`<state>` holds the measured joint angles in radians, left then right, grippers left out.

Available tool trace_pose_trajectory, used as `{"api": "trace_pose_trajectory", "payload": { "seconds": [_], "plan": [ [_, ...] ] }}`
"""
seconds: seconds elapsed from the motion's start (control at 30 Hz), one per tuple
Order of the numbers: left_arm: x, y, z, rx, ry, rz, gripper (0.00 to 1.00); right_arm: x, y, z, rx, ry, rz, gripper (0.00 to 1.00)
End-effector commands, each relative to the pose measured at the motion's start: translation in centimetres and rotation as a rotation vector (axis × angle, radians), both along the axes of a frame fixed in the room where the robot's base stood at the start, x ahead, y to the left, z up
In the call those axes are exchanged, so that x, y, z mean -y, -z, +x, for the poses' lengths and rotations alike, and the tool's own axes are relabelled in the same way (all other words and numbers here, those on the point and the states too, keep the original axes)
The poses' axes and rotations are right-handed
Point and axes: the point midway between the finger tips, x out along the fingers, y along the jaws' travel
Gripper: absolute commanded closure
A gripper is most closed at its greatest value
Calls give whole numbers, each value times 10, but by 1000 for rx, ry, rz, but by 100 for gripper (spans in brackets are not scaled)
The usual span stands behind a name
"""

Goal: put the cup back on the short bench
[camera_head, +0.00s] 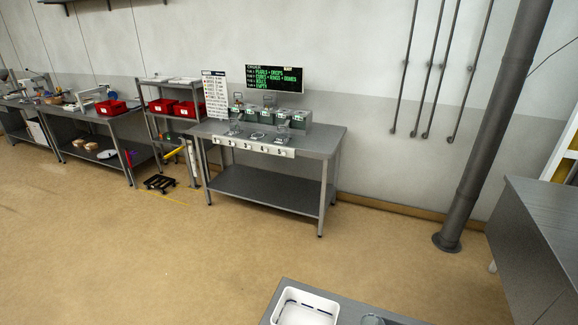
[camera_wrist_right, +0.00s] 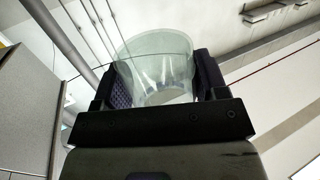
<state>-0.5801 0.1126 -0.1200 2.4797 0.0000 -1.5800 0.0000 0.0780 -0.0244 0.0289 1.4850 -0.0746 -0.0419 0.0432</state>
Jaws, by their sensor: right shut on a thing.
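A clear, pale green cup (camera_wrist_right: 160,62) is between the fingers of my right gripper (camera_wrist_right: 155,85) in the right wrist view. The right gripper is shut on it, with one dark finger on each side of its wall. A grey bench top (camera_head: 345,302) shows at the bottom edge of the head view, mostly cut off. A small round grey thing (camera_head: 372,319) shows at its front, cut by the frame; I cannot tell whether it is the held cup. My left gripper is in neither view.
A white tray (camera_head: 283,311) sits on the grey bench top. A steel table (camera_head: 330,142) with several small devices stands at the back wall. A dark pipe (camera_head: 470,170) rises at right, beside a large grey cabinet (camera_head: 530,225). The brown floor between is clear.

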Motion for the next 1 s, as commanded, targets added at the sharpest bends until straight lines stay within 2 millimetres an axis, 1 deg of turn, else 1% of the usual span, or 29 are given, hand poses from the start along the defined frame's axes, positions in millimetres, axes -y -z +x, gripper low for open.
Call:
{"api": "trace_pose_trajectory", "payload": {
  "seconds": [0.03, 0.07, 0.1, 0.17, 0.2, 0.27, 0.3, 0.37, 0.4, 0.5, 0.6, 0.73, 0.77, 0.8, 0.87, 1.0],
  "plan": [
    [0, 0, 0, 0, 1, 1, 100, -4, -20, 1, 8, -4, -2, 62],
    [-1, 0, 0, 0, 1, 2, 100, -6, -31, 1, 9, -6, -3, 62],
    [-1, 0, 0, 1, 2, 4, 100, -9, -47, 1, 12, -9, -6, 62],
    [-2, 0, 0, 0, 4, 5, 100, -14, -73, -2, 11, -13, -9, 62],
    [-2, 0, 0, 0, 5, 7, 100, -17, -91, -5, 11, -16, -10, 62],
    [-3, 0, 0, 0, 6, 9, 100, -22, -118, -12, 12, -20, -11, 62],
    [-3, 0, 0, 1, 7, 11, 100, -25, -134, -17, 11, -21, -11, 62],
    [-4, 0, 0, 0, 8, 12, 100, -28, -158, -27, 10, -23, -10, 62],
    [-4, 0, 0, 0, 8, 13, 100, -30, -173, -34, 11, -25, -9, 62],
    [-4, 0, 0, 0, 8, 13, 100, -35, -205, -52, 8, -26, -6, 62],
    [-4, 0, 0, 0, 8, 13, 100, -37, -231, -71, 8, -27, -2, 62],
    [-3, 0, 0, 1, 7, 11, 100, -39, -260, -97, 7, -29, 5, 62],
    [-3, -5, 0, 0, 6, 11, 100, -40, -269, -101, 5, -29, 6, 62],
    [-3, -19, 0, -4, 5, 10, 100, -39, -281, -98, 0, -28, 5, 62],
    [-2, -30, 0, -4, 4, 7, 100, -39, -291, -97, 0, -28, 5, 62],
    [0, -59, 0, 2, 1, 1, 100, -39, -318, -97, 0, -29, 5, 62]
  ]
}}
